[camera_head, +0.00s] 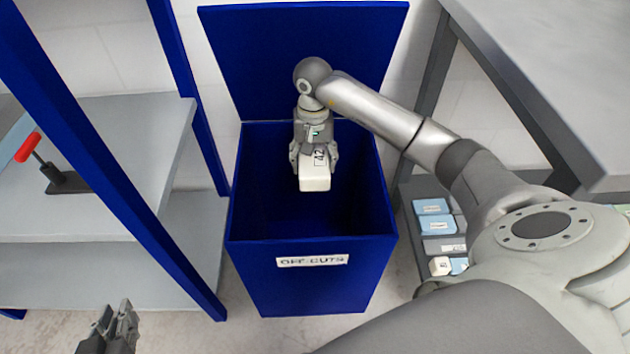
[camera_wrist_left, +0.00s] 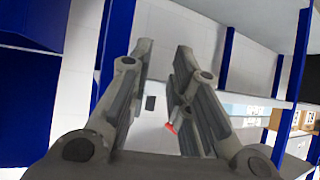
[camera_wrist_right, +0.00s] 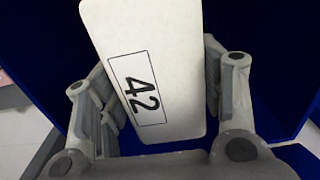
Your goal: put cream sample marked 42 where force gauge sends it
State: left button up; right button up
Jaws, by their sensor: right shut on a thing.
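The cream sample marked 42 (camera_head: 315,179) is a pale block with a black-on-white label. My right gripper (camera_head: 314,158) is shut on it and holds it over the open mouth of the blue bin (camera_head: 312,275), whose front label reads OFF CUTS. In the right wrist view the block (camera_wrist_right: 170,50) sits tilted between the fingers with 42 readable. My left gripper (camera_head: 122,318) is low at the left of the head view, away from the bin. In the left wrist view its fingers (camera_wrist_left: 165,70) stand apart with nothing between them. No force gauge is clearly identifiable.
The bin's lid (camera_head: 305,55) stands open behind it. A blue-posted shelf (camera_head: 130,130) at left carries a red-handled device (camera_head: 27,147). At right, blue and pale labelled blocks (camera_head: 433,215) lie low beneath a grey table (camera_head: 560,90).

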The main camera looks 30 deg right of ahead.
pick_arm(q)
jog(key=shift+w+d+r+t, duration=0.2)
jog(key=shift+w+r+t, duration=0.25)
jog(key=shift+r, duration=0.15)
pick_arm(e)
jog(key=shift+f, duration=0.25)
jog(key=o, duration=0.9)
jog(key=shift+r, duration=0.1)
notch_tip(320, 180, up, 7)
jog(key=shift+r, duration=0.15)
pick_arm(q)
jog(key=shift+a, duration=0.1)
pick_arm(e)
jog(key=shift+s, duration=0.1)
